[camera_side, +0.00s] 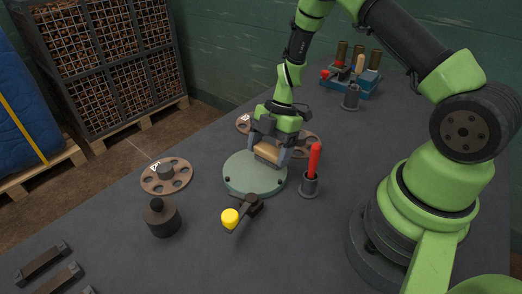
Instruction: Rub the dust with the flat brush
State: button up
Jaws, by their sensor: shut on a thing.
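My gripper (269,146) is over the far part of a round pale green plate (246,181). It is shut on a tan block-shaped thing (267,152), which looks like the flat brush. The brush is low over the plate; I cannot tell whether its underside touches it. Dust cannot be made out on the plate at this size.
A yellow-ended tool (231,218) lies at the plate's front edge. A red-handled tool stands in a grey holder (309,186) to the right. A dark weight (162,217) and a brown holed disc (167,176) are left. A blue tray (369,83) stands behind.

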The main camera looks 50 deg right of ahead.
aim_at(242, 185)
jog(key=shift+a, duration=3.95)
notch_tip(242, 185, up, 8)
jog(key=shift+r, duration=0.1)
